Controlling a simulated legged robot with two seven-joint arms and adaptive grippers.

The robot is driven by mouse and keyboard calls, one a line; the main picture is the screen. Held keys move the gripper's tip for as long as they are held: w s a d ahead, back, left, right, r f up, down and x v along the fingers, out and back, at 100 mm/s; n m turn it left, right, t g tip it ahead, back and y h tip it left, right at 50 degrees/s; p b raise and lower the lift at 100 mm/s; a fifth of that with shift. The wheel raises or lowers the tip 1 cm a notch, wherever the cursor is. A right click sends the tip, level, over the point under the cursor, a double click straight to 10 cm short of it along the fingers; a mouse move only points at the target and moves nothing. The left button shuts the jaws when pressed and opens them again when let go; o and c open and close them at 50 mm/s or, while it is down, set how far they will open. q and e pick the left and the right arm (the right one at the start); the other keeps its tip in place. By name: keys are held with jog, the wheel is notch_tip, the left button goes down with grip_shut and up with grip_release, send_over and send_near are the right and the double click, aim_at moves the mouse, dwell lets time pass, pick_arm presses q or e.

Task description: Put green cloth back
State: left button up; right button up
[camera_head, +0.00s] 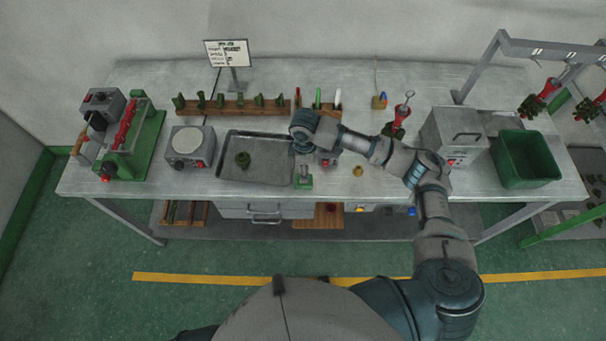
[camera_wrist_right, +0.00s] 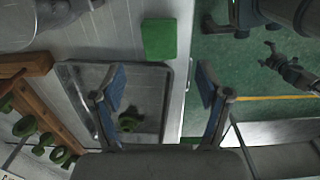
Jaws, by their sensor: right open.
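The green cloth (camera_wrist_right: 159,39) lies flat as a small square on the table near its front edge, beside the grey tray (camera_wrist_right: 148,78). In the head view the cloth (camera_head: 303,184) shows small at the tray's front right corner. My right gripper (camera_wrist_right: 160,75) is open and empty, pointing down above the tray's right side, with the cloth just beyond its fingertips in the wrist view. In the head view my right wrist hides part of the tray and the fingers are hard to make out. A dark claw-like part (camera_wrist_right: 288,68), apparently my left gripper, hangs over the floor; its fingers are unclear.
A dark green part (camera_head: 243,159) lies in the tray. A wooden rack (camera_head: 240,108) with several green pieces stands behind. A scale (camera_head: 188,147) is left of the tray. A small brass piece (camera_head: 358,171), grey machine (camera_head: 450,140) and green bin (camera_head: 525,160) are to the right.

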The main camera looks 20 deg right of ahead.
jog(key=s+a+f+m+t+y, duration=0.1)
jog(key=s+a+f+m+y, duration=0.1)
jog(key=s+a+f, duration=0.3)
jog(key=s+a+f+m+t+y, duration=0.1)
jog(key=s+a+f+m+y, duration=0.1)
jog(key=s, duration=0.5)
jog(key=s+d+f+m+t+h, duration=0.1)
jog(key=s+d+f+m+h, duration=0.1)
jog(key=s+d+m, duration=0.35)
jog(key=s+d+f+m+h, duration=0.2)
jog(key=s+d+f+m, duration=0.1)
jog(key=s+d, duration=0.55)
notch_tip(320, 180, down, 26)
jog(key=s+f, duration=0.1)
jog(key=s, duration=0.1)
pick_arm(q)
jog(key=shift+d, duration=0.6)
pick_arm(e)
jog(key=s+d+f+g, duration=0.1)
jog(key=s+d+f, duration=0.1)
jog(key=s+f, duration=0.5)
jog(key=s+d+f+g, duration=0.1)
jog(key=s+f, duration=0.7)
jog(key=s, duration=0.2)
jog(key=shift+d, duration=0.4)
